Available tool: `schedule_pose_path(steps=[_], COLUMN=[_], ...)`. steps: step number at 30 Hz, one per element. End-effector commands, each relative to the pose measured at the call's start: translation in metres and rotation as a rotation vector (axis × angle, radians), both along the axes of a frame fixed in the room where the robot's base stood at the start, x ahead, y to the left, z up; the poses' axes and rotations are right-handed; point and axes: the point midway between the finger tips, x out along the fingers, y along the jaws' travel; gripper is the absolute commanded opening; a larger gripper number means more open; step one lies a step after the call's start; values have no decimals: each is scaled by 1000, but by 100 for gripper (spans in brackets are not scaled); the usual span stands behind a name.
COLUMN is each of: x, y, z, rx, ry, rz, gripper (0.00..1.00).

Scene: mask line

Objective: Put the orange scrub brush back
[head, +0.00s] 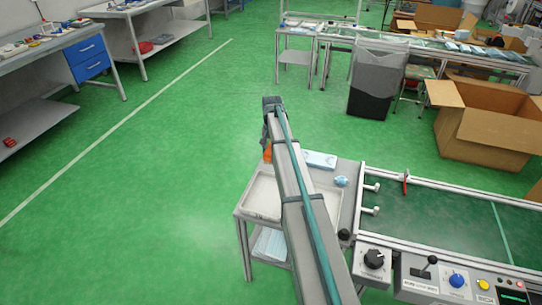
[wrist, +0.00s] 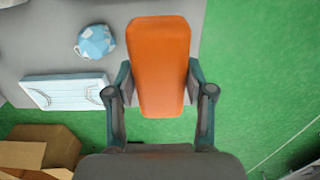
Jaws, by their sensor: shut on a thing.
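The orange scrub brush (wrist: 158,65) fills the middle of the wrist view, held between the two fingers of my gripper (wrist: 160,95). In the head view a small orange part of the brush (head: 267,153) shows beside my arm, which hides most of it. My gripper (head: 271,104) is at the far end of the arm, near the far edge of a small grey side table (head: 345,205). In the wrist view the brush is over the table's edge, with green floor below on the right. I cannot tell its height above the table.
A white tray (head: 262,196) lies on the side table, partly behind my arm. A light blue box (head: 320,159) and a crumpled blue-white item (head: 341,181) lie right of the arm. A conveyor (head: 450,225) with a control panel adjoins on the right. Green floor is free on the left.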

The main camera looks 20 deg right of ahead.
Motion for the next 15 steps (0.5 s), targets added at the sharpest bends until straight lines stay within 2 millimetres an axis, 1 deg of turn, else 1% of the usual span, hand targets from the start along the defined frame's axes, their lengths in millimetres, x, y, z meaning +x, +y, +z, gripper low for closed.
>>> schedule_pose_path(steps=[1, 10, 11, 15], x=[5, 17, 20, 17], y=[-1, -5, -6, -5], z=[-5, -20, -23, -42], rx=[1, 0, 1, 1], ry=[2, 0, 1, 2], rz=[0, 0, 0, 0], gripper=[21, 21, 21, 21])
